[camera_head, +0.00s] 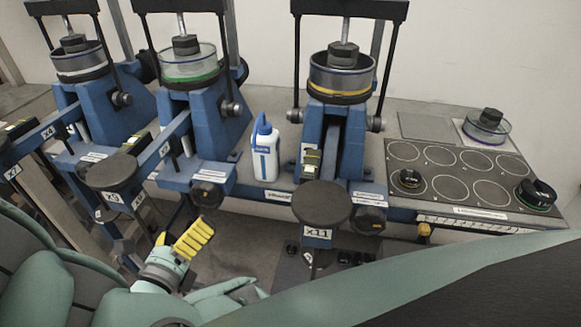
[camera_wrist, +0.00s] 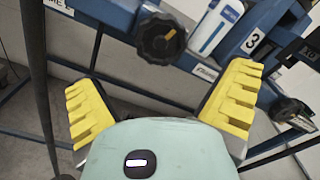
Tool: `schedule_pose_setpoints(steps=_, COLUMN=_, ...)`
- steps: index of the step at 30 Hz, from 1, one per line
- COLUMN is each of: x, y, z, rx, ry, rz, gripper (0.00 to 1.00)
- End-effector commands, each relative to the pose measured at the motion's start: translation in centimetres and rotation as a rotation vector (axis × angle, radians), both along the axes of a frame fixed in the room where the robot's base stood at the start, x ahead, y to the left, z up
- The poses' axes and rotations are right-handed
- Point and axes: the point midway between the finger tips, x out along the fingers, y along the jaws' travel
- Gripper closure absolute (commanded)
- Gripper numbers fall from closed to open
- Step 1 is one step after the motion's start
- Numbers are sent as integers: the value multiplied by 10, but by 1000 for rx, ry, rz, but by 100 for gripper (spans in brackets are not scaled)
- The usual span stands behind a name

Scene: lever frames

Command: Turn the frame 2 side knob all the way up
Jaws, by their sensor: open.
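The middle blue lever frame (camera_head: 207,118) stands left of the white and blue bottle. A dark round knob (camera_head: 208,195) sits low on its front right, below a white label. I take it as the frame 2 side knob. In the wrist view the same knob (camera_wrist: 159,38) shows a lobed rim and a yellow-orange pointer mark, tilted slightly off horizontal. My gripper (camera_head: 178,239) is in front of and below this knob. In the wrist view its yellow ribbed fingers (camera_wrist: 165,85) are spread wide, with nothing between them. The knob is beyond them, untouched.
The bottle (camera_head: 265,150) stands on the bench right of the knob. A round x9 lever pad (camera_head: 108,172) is to the left. The x11 pad (camera_head: 321,203) and another dark knob (camera_head: 369,220) are to the right.

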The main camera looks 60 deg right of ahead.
Motion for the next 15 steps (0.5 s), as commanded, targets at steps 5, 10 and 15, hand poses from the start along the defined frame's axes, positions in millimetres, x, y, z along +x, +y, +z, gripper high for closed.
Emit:
schedule_pose_setpoints(steps=5, x=8, y=-23, z=3, rx=0, ry=-5, rz=-10, gripper=0)
schedule_pose_setpoints(steps=10, x=17, y=-46, z=3, rx=1, ry=-7, rz=-11, gripper=0)
schedule_pose_setpoints(steps=15, x=24, y=-64, z=1, rx=2, ry=-6, rz=-10, gripper=0)
